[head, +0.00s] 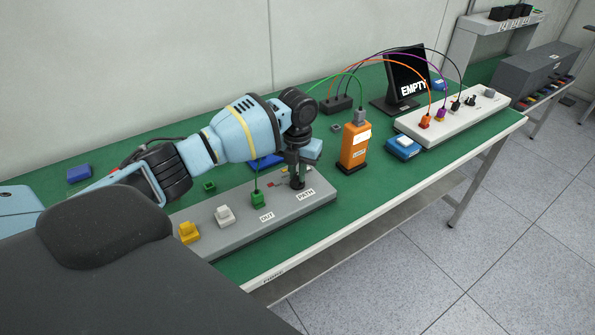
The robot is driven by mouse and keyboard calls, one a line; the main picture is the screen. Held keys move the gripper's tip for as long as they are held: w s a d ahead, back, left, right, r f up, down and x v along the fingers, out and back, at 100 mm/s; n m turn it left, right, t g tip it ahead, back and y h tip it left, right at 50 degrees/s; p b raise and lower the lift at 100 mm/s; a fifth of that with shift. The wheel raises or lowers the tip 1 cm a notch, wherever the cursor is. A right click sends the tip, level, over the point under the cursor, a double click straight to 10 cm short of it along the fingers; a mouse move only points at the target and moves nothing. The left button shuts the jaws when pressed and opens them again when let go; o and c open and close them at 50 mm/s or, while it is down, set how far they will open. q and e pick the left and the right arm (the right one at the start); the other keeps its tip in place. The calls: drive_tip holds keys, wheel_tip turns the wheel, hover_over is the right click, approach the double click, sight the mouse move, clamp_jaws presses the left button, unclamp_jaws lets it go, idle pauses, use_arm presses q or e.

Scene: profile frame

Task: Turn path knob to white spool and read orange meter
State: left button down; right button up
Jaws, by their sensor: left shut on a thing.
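My left gripper (297,178) points down and is shut on the dark path knob at the PATH label (306,194), on the right end of the grey panel (240,226). The gripper hides most of the knob, so I cannot tell its setting. A white block-like piece (224,215) sits on the panel between a yellow one (189,232) and a green one (258,200); I cannot tell whether it is the white spool. The orange meter (354,150) stands upright right of the panel, its label too small to read. My right gripper is not in view.
A black screen reading EMPTY (408,75) stands behind. A white panel (460,115) with coloured plugs and cables is at the right. A blue box (402,147) lies near the meter. The green bench top (330,225) is clear in front.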

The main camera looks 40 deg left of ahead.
sight(297, 175)
use_arm(q)
drive_tip(key=c, duration=1.4)
unclamp_jaws()
drive_tip(key=shift+c, duration=0.2)
drive_tip(key=shift+r, duration=3.95)
drive_tip(key=shift+f, duration=0.1)
